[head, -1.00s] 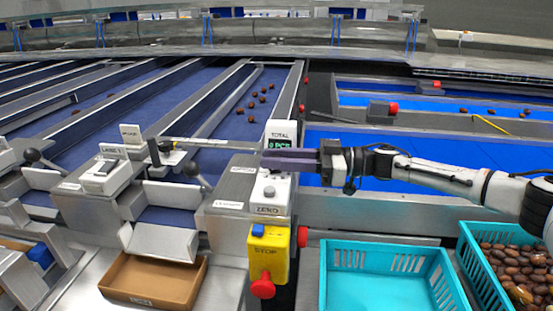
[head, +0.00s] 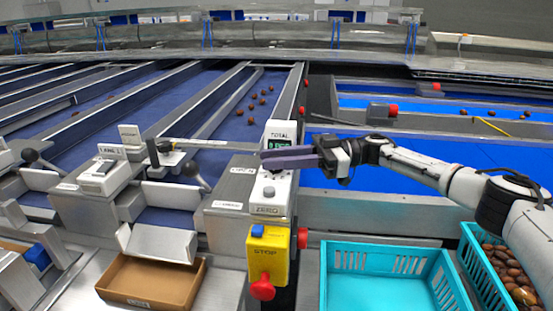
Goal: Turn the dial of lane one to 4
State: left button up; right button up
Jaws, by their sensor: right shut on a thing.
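My right gripper (head: 274,159) reaches in from the right. Its purple fingers lie over the white counter unit (head: 262,192), between its TOTAL display and the grey ZERO button (head: 269,193). They are shut on a small dark knob, mostly hidden under the fingers; its setting cannot be read. A box (head: 84,200) labelled LANE 1 stands to the left with a white piece on top; no dial number is legible there. My left gripper is out of view.
A yellow STOP box (head: 267,250) with a red button hangs below the counter unit. A cardboard tray (head: 150,305), an empty turquoise crate (head: 385,249) and a crate of dates (head: 476,268) are in front.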

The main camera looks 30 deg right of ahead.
jog(key=o, duration=1.1)
jog(key=shift+a+r, duration=0.1)
jog(key=shift+c, duration=0.2)
jog(key=shift+m+t, duration=0.3)
jog(key=shift+m+t+h+p, duration=0.5)
jog(key=shift+m+t+h, duration=0.3)
jog(key=shift+t, duration=0.4)
jog(key=m+t+h, duration=0.1)
jog(key=t, duration=0.1)
jog(key=m+t+h, duration=0.2)
jog(key=shift+s+f, duration=0.1)
jog(key=shift+f, duration=0.1)
jog(key=shift+m+t+h, duration=0.9)
jog(key=shift+m+h, duration=0.2)
jog(key=shift+h, duration=0.2)
jog(key=shift+m+t+h, duration=0.8)
jog(key=shift+m+h, duration=0.3)
jog(key=shift+h, duration=0.3)
